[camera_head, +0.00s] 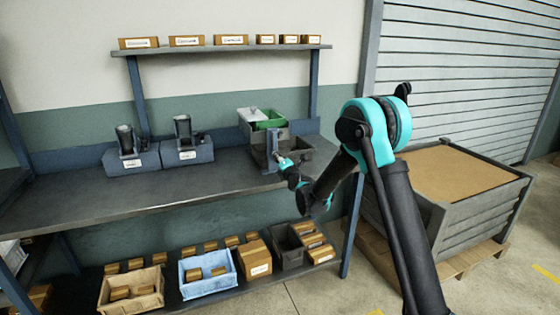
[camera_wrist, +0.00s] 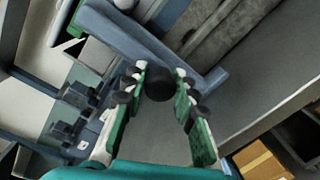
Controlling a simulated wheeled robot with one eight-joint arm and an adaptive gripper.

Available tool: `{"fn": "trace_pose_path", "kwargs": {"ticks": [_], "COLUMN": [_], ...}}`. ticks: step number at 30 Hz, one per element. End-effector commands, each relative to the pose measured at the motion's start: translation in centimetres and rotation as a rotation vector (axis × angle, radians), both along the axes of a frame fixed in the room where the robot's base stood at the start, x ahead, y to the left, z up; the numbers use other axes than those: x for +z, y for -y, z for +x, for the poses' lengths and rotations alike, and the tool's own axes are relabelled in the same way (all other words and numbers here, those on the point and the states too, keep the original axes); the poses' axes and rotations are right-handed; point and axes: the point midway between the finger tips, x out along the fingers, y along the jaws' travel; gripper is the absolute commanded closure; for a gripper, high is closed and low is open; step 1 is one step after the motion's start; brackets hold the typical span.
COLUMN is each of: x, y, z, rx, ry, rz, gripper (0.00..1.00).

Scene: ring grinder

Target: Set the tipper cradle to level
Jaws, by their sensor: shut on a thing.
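The tipper stands at the right end of the workbench, with a grey upright plate (camera_head: 272,149) at its front and a dark grey tray-like part (camera_head: 298,146) behind it. I cannot tell for sure which part is the cradle or how far it is tilted. In the wrist view a round black knob (camera_wrist: 159,84) sits between the green-padded fingers of my gripper (camera_wrist: 162,82), which is shut on it. A blue-grey bar (camera_wrist: 135,42) of the tipper runs just beyond the knob. In the head view my gripper (camera_head: 284,164) is at the tipper's front, its fingertips small.
A green and white bin (camera_head: 265,119) stands behind the tipper. Boxes and bins fill the lower shelf. A large crate (camera_head: 465,220) stands to the right.

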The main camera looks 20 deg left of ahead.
Motion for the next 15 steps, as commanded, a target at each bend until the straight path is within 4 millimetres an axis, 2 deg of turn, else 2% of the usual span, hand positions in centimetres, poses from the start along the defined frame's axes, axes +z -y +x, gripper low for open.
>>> {"fn": "trace_pose_path", "kwargs": {"ticks": [11, 12, 15], "x": [0.01, 0.01, 0.01], "y": [0.21, 0.22, 0.21], "z": [0.18, 0.19, 0.17], "rx": [-0.004, -0.004, -0.003], "ry": [0.003, 0.003, 0.002], "rz": [-0.002, -0.002, -0.002], "gripper": [1.0, 0.68, 0.55]}}
